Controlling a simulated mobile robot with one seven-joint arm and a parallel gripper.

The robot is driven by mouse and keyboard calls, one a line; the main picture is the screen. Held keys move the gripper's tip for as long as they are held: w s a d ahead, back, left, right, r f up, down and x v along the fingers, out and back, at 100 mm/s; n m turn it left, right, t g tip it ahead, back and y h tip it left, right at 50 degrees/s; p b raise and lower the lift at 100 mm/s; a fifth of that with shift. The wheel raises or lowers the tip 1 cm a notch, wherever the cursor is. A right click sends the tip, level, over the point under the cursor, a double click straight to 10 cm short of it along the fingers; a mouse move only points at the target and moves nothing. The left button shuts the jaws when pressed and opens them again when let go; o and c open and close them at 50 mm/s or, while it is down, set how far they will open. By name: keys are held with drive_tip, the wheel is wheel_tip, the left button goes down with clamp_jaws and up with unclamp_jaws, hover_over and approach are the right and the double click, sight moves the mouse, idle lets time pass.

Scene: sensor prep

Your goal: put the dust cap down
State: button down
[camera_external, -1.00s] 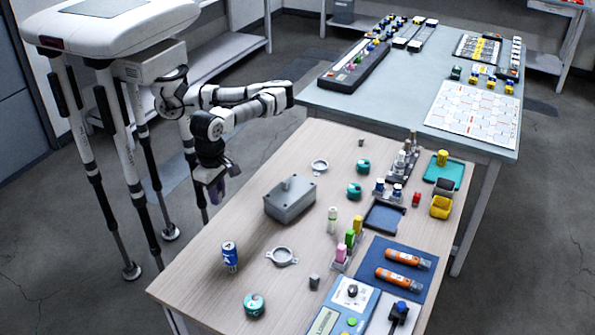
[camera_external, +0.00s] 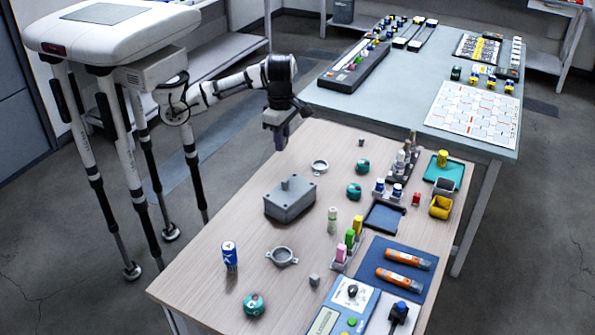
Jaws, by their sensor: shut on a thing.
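My gripper (camera_external: 281,134) hangs pointing down over the far left edge of the wooden table (camera_external: 215,290), above and beyond the grey box. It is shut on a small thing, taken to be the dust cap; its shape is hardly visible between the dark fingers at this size. The gripper is clear of the tabletop and touches nothing else that I can see.
A grey box with a knob (camera_external: 290,205) stands below the gripper. A blue can (camera_external: 230,256) stands at the front left. Wood between them is bare.

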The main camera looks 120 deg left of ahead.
drive_tip(key=r, duration=0.1)
hover_over(295, 190)
wheel_tip(295, 190, down, 14)
drive_tip(key=shift+f+b, duration=0.15)
drive_tip(key=shift+b, duration=0.85)
drive_tip(key=shift+f, duration=2.5)
drive_tip(key=shift+f, duration=0.2)
drive_tip(key=c, duration=1.3)
unclamp_jaws()
drive_tip(key=shift+r, duration=0.15)
wheel_tip(295, 190, up, 12)
